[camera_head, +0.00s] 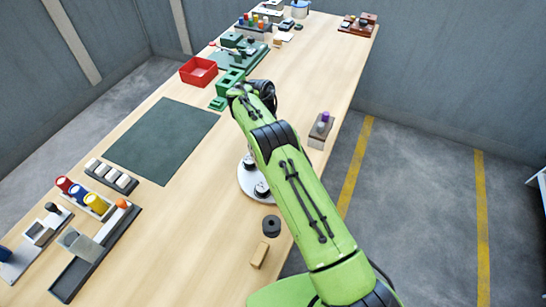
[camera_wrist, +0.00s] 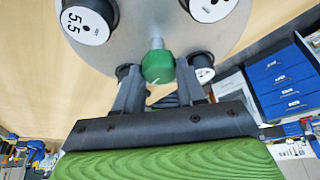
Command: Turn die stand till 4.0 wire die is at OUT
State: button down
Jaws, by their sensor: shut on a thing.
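The die stand is a round grey turntable (camera_head: 246,186), partly hidden behind my arm in the head view. In the wrist view its disc (camera_wrist: 150,20) fills the top. A die marked 5.5 (camera_wrist: 85,25) sits at the upper left, and another white-faced die (camera_wrist: 210,8) at the upper right has its label cut off. Two more dies show partly behind my fingers, labels unreadable. A green knob (camera_wrist: 158,66) on a short pale rod stands at the disc's near edge. My gripper (camera_wrist: 158,72) is shut on it. The 4.0 die and the OUT mark cannot be made out.
A black ring (camera_head: 271,225) and a tan block (camera_head: 259,255) lie near the stand. A small holder with a purple knob (camera_head: 321,128) stands right of my arm. A dark mat (camera_head: 163,140) and red bin (camera_head: 198,71) lie farther left. Wood between mat and stand is clear.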

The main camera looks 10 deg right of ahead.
dwell(0.5)
jog(key=c, duration=0.7)
grip_release()
jog(key=p+v, duration=0.2)
jog(key=v, duration=0.5)
jog(key=shift+w+r+p, duration=0.2)
jog(key=shift+r+p, duration=0.05)
jog(key=shift+p, duration=0.05)
